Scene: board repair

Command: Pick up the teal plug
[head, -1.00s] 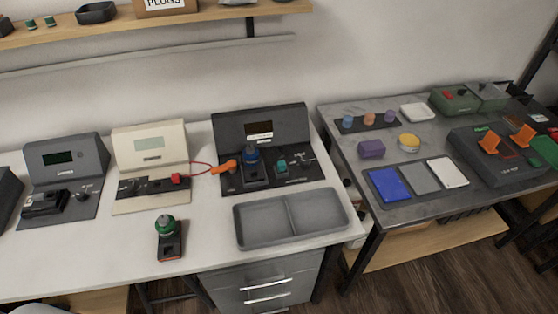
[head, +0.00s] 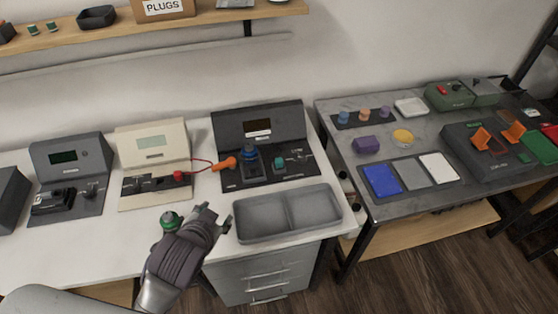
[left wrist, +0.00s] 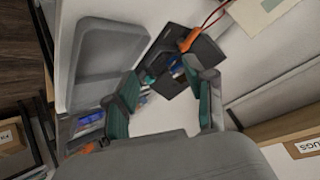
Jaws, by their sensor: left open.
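The teal plug (head: 279,162) stands on the right part of the black panel (head: 230,184) of the dark device at the back of the white bench. In the left wrist view a small teal piece (left wrist: 149,78) beside a fingertip appears to be this plug, partly covered. My left gripper (head: 216,214) is open and empty, above the bench in front of the panel and left of the grey tray. Its fingers also show in the left wrist view (left wrist: 165,90). My right gripper is not in view.
A blue-topped plug (head: 250,158) and an orange connector (head: 228,163) with a red cable sit left of the teal plug. The grey two-part tray (head: 286,212) lies in front.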

